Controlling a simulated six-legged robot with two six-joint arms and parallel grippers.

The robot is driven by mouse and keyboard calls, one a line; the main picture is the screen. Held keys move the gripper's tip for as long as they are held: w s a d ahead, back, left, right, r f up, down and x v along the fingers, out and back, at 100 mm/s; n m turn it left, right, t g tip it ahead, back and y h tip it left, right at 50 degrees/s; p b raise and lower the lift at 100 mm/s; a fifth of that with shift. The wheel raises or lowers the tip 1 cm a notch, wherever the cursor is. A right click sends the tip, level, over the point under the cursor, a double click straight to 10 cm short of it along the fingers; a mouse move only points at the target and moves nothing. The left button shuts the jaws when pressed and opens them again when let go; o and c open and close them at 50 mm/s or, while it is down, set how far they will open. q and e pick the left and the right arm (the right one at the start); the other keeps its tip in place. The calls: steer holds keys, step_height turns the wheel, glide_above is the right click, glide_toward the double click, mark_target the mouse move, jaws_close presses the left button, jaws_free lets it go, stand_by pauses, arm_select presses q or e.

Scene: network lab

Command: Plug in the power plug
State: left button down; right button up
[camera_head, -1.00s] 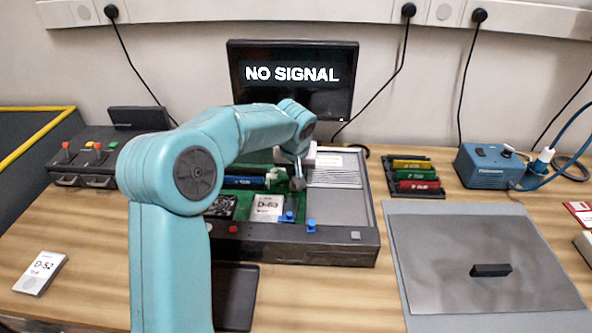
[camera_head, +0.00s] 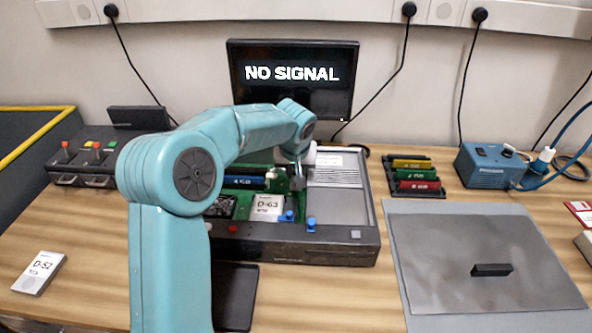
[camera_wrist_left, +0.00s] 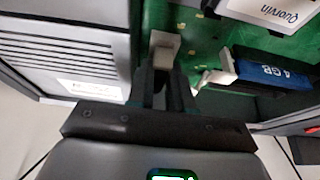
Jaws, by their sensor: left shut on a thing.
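My left gripper (camera_head: 298,182) reaches down into the open computer case (camera_head: 285,252), above the green board near the blue memory module (camera_head: 243,182). In the left wrist view its two dark fingers (camera_wrist_left: 166,72) are shut on a small beige block (camera_wrist_left: 164,44), which looks like the power plug. The block is over the green board (camera_wrist_left: 190,32); whether it touches a socket cannot be told. A white latch (camera_wrist_left: 214,78) sits at the end of the blue module, right of the fingers. My right gripper is not in view.
The monitor (camera_head: 293,80) reading NO SIGNAL stands behind the case. A rack of coloured modules (camera_head: 412,177) and a blue power box (camera_head: 487,166) stand to the right. A grey mat (camera_head: 420,288) holds a flat panel.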

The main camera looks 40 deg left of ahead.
arm_select(q)
steer(key=shift+f+b, duration=0.3)
steer(key=shift+f, duration=0.1)
stand_by(0.3)
steer(key=c, duration=1.1)
jaws_free()
steer(key=shift+o, duration=0.8)
steer(key=shift+w+d, duration=0.1)
steer(key=shift+c, duration=0.3)
